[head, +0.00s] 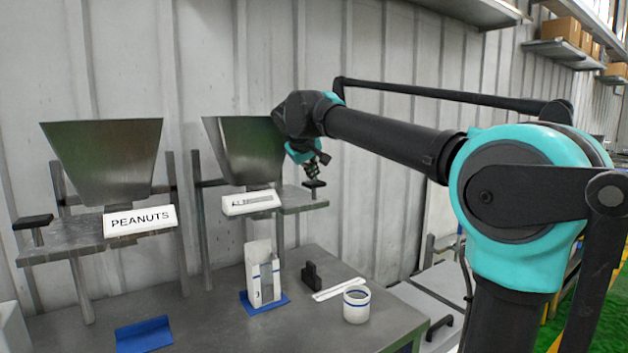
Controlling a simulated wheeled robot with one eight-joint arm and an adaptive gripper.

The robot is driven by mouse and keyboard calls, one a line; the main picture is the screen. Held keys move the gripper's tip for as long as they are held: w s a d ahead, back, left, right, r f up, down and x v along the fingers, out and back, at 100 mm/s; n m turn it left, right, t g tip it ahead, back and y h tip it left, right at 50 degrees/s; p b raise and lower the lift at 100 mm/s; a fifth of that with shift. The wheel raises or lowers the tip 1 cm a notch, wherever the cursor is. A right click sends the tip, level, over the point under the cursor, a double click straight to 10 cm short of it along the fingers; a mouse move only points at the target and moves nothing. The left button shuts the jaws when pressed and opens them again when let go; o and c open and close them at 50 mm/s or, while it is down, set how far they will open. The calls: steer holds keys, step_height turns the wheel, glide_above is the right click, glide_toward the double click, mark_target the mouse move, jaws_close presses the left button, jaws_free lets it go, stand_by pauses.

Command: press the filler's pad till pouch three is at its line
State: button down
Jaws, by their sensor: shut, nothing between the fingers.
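The right filler (243,150) is a metal hopper on a stand, with a white label (251,203) that starts with "AL"; the rest is hard to read. Its small dark pad (315,184) sticks up at the shelf's right end. My gripper (312,172) is shut and empty, pointing down just over that pad; I cannot tell whether it touches. A white pouch (254,256) with a blue line stands upright on a blue mat (281,301) below this filler. Its number and fill level are too small to read.
The left filler (100,155), labelled PEANUTS, has its own dark pad (33,221) and an empty blue mat (144,335) below. A black clip-like piece (310,276), a white strip (340,289) and a white, blue-banded cup (356,305) are on the bench right of the pouch.

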mark_target(313, 183)
steer(key=shift+r, duration=1.25)
step_height(313, 183, up, 5)
stand_by(0.7)
